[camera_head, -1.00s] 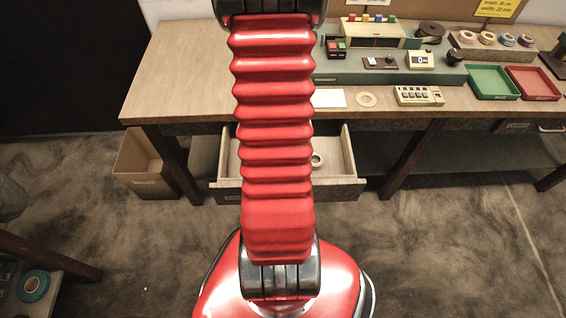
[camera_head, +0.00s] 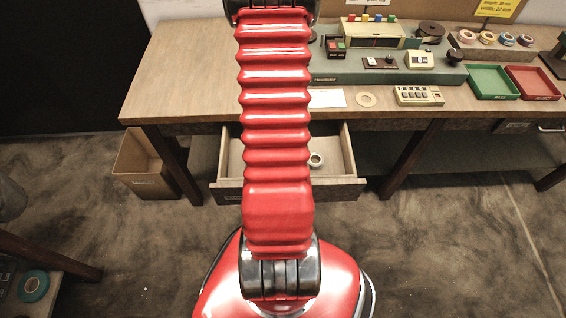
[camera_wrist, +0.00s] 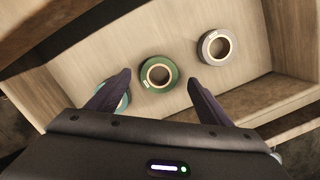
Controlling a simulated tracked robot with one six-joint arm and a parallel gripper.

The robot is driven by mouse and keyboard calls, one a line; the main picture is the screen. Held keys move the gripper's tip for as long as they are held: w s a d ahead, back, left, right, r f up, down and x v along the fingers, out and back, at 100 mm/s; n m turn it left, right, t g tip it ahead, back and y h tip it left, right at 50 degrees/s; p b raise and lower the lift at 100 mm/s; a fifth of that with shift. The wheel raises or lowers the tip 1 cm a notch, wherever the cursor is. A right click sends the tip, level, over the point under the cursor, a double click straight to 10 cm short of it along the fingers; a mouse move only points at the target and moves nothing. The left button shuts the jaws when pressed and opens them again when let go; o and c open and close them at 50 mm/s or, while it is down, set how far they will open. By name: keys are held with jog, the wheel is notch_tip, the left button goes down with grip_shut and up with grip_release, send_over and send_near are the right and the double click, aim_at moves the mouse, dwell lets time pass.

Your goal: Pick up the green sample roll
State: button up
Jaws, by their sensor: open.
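The green sample roll (camera_wrist: 172,83) lies flat inside the open drawer (camera_wrist: 125,45) in the wrist view. It has a pale core with a small label. My gripper (camera_wrist: 162,92) is open, with its two dark fingers spread and the green roll showing between and slightly beyond their tips. The fingers do not appear to touch it. In the head view my arm hides part of the drawer (camera_head: 230,172), and neither the green roll nor my gripper can be seen there.
A grey roll (camera_wrist: 230,47) lies right of the green one, and a blue roll (camera_wrist: 124,98) is partly hidden behind the left finger. The drawer walls stand close around.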

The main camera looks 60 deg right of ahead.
jog(key=shift+d+f, duration=0.15)
jog(key=shift+f, duration=1.3)
jog(key=c, duration=1.1)
jog(key=shift+r, duration=0.15)
jog(key=shift+r, duration=4.85)
jog(key=shift+w, duration=0.1)
